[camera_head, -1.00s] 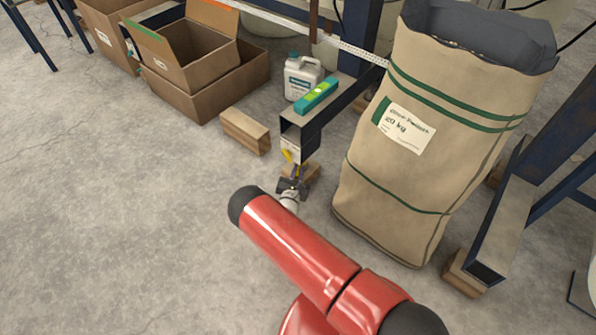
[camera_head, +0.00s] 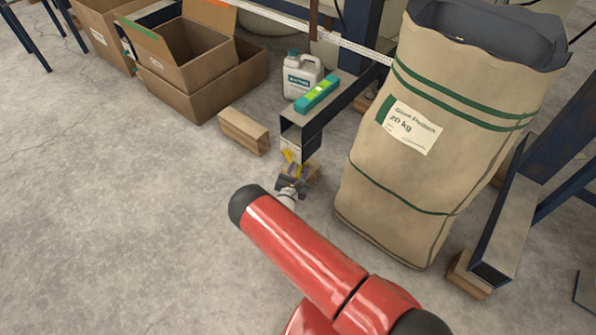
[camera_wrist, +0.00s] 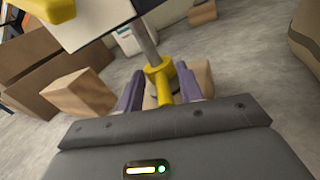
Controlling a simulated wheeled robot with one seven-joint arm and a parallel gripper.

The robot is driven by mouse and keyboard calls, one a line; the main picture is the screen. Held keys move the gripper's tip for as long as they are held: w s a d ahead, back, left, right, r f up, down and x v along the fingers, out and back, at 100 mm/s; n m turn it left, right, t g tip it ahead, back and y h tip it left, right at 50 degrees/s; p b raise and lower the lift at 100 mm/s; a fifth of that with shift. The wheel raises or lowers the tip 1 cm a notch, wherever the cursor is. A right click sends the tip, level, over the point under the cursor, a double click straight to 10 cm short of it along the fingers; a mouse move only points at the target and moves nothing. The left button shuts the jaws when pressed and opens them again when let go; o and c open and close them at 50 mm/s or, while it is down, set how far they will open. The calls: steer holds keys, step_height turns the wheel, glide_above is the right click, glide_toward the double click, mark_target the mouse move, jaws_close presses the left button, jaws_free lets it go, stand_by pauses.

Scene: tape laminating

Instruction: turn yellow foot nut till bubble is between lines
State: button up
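The yellow foot nut (camera_head: 291,160) sits on the threaded stem below the end of the blue beam (camera_head: 311,127). In the wrist view the nut (camera_wrist: 160,76) shows as a yellow collar with an arm pointing toward me. My gripper (camera_head: 291,187) is low at the foot. In the wrist view the gripper (camera_wrist: 159,84) has one finger on each side of the nut's arm. Gaps show beside the arm, so it looks open. The teal level (camera_head: 317,95) lies on the beam with a yellow-green window. The bubble and lines are too small to read.
A wood block (camera_head: 244,131) lies left of the foot, another (camera_head: 313,173) just behind it. A white jug (camera_head: 303,76) stands behind the level. A large sack (camera_head: 410,180) stands close on the right. Cardboard boxes (camera_head: 215,85) are at back left. The floor at left is clear.

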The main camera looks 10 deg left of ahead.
steer(key=shift+s+a+f, duration=0.1)
steer(key=shift+s, duration=0.1)
steer(key=shift+s+a, duration=0.1)
steer(key=shift+s, duration=0.25)
steer(key=s, duration=0.2)
steer(key=s+p, duration=0.1)
steer(key=s, duration=0.1)
steer(key=s+a, duration=0.1)
steer(key=s, duration=0.1)
steer(key=shift+s+a, duration=0.1)
steer(key=shift+s, duration=0.25)
steer(key=shift+s, duration=0.1)
